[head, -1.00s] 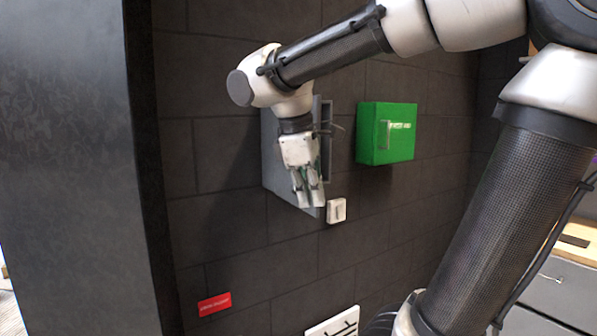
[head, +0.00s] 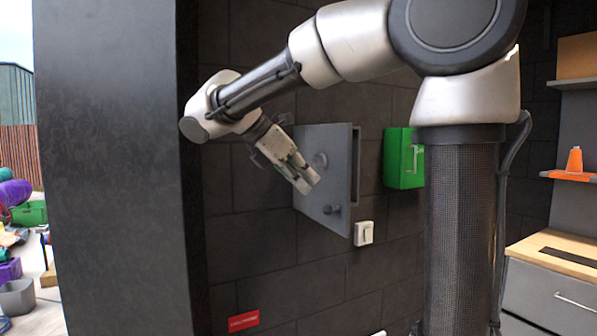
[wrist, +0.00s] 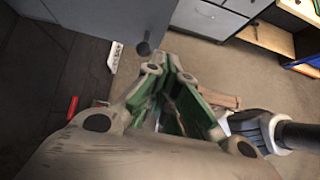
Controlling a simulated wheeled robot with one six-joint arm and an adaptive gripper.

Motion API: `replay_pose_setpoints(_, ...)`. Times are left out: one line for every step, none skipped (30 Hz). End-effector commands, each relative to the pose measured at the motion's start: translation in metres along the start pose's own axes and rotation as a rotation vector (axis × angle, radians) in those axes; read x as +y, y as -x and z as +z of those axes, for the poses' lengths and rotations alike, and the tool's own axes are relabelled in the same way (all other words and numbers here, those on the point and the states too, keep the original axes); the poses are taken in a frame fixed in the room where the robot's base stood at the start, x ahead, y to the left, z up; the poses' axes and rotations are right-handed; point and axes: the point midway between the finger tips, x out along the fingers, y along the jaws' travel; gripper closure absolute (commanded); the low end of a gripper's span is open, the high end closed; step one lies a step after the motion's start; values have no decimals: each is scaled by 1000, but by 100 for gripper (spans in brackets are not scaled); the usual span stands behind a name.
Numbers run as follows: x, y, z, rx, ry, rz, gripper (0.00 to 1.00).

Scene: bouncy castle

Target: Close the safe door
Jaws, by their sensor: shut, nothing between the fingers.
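The grey safe door (head: 335,150) stands swung open from the safe body (head: 356,166) on the dark block wall, with a round dial and a knob (head: 332,209) on its face. My gripper (head: 309,184) is shut and empty, in front of the door's face in the head view and above the knob. Whether it touches the door cannot be told. In the wrist view, my gripper (wrist: 168,72) points past the door (wrist: 65,40), whose knob (wrist: 143,48) is just beyond and left of the fingertips. The safe's inside is hidden.
A green box (head: 403,160) hangs on the wall right of the safe, with a white switch (head: 363,233) below. A red sign (head: 243,321) is low on the wall. A dark pillar (head: 110,170) stands at left; a wooden-topped cabinet (head: 560,270) is at right.

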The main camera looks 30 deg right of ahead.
Motion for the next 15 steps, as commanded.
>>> replay_pose_setpoints(-1, -12, 1, 0, -2, -3, 100)
replay_pose_setpoints(-1, -19, 1, -1, -2, -5, 100)
replay_pose_setpoints(-1, -27, 1, 0, -2, -4, 100)
replay_pose_setpoints(-1, -34, 1, 0, -2, -4, 100)
replay_pose_setpoints(-1, -40, 1, 0, -3, -4, 100)
replay_pose_setpoints(-1, -47, 0, 0, -2, -3, 100)
replay_pose_setpoints(-1, -52, 2, 0, -4, -3, 100)
replay_pose_setpoints(-1, -55, 7, 1, -6, -2, 100)
replay_pose_setpoints(-1, -60, 12, 2, -6, -2, 100)
replay_pose_setpoints(-1, -62, 14, 2, -5, -2, 100)
replay_pose_setpoints(-1, -65, 17, 2, -5, -2, 100)
replay_pose_setpoints(-1, -68, 20, 2, -5, -2, 100)
replay_pose_setpoints(0, -70, 22, 2, -5, -1, 100)
replay_pose_setpoints(0, -71, 24, 2, -4, 0, 100)
replay_pose_setpoints(0, -73, 26, 2, -3, 0, 100)
